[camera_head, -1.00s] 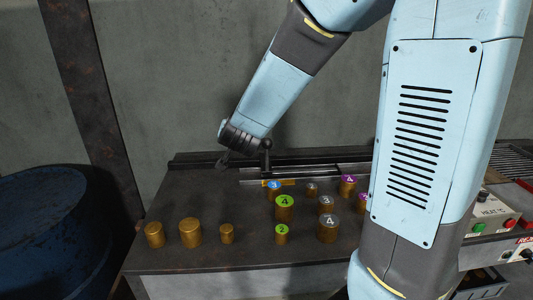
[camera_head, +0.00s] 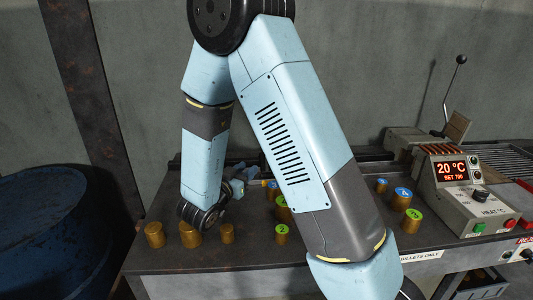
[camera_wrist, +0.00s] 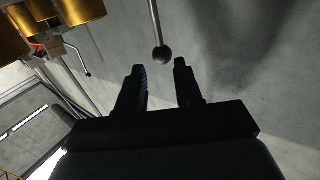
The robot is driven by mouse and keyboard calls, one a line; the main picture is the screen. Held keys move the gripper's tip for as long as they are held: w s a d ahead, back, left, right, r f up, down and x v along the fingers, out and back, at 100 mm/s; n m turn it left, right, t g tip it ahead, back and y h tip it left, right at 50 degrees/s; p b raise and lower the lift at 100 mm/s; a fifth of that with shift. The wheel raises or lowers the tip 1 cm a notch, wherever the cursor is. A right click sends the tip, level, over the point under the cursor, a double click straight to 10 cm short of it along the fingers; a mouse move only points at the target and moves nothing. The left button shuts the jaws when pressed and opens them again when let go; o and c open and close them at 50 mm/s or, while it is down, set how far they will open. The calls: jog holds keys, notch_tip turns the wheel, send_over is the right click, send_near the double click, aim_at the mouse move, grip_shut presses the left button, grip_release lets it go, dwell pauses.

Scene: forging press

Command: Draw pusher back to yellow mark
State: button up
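The pusher's black ball knob (camera_wrist: 163,55) on its thin rod shows in the wrist view, upside down, just beyond the two fingertips and in line with the gap between them. My gripper (camera_wrist: 162,68) is open, fingers apart, and does not touch the knob. In the head view my gripper (camera_head: 249,174) points right, low over the back of the bench; my forearm hides the pusher and most of its rail there. I cannot make out the yellow mark clearly in the current views.
Plain brass billets (camera_head: 190,233) stand at the bench's front left. Numbered billets, such as a green-topped one (camera_head: 282,233), stand near my arm and right of it. A heater box (camera_head: 462,197) reads 20 °C at the right. A tall ball-ended lever (camera_head: 461,60) stands behind it.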

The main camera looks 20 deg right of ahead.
send_over(267, 170)
jog(key=shift+w+d, duration=0.15)
jog(key=shift+w, duration=0.25)
dwell(0.4)
grip_shut()
dwell(0.4)
